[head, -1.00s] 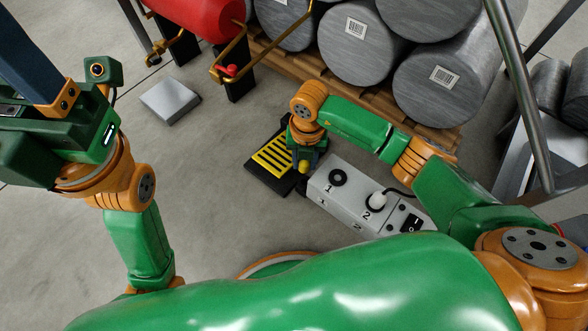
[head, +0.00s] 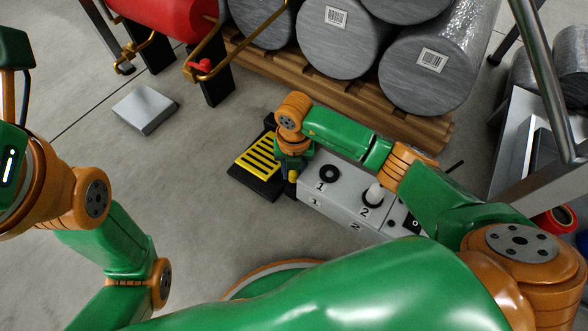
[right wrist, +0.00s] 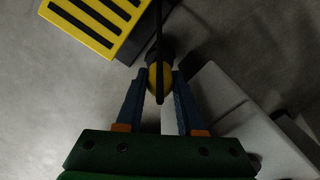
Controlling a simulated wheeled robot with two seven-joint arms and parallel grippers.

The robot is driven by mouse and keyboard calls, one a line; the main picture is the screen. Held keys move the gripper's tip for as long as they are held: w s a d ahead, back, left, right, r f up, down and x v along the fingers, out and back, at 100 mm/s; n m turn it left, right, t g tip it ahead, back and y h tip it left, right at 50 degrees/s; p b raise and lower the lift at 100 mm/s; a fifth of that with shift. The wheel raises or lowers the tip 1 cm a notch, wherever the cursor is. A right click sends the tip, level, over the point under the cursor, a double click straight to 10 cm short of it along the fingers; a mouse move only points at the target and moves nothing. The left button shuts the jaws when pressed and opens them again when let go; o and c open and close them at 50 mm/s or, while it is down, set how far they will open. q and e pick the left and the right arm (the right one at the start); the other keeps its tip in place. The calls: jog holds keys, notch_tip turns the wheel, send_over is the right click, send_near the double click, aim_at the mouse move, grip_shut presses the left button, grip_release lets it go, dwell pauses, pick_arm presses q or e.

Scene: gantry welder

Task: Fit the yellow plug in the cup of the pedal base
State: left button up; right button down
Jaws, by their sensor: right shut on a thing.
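The yellow plug (head: 292,176) is between the fingertips of my right gripper (head: 291,172), beside the right edge of the pedal base (head: 243,181). In the right wrist view the plug (right wrist: 158,80) is gripped between two blue fingers (right wrist: 158,92), and a black cable runs across it towards the top of the picture. A dark rounded part shows just beyond the plug, near the corner of the yellow, black-slotted pedal (right wrist: 98,18). It may be the cup; I cannot tell whether the plug touches it. Of my left arm only links show; its fingers are outside the picture.
A grey control box (head: 335,190) with numbered sockets lies just right of my right gripper. Large grey rolls (head: 338,35) on a wooden pallet (head: 400,125) stand behind. A grey block (head: 145,108) is on the floor to the left. The floor left of the pedal is clear.

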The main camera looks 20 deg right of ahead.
jog(key=shift+f, duration=0.15)
jog(key=shift+f+b, duration=0.95)
jog(key=shift+f, duration=0.45)
jog(key=shift+f, duration=0.1)
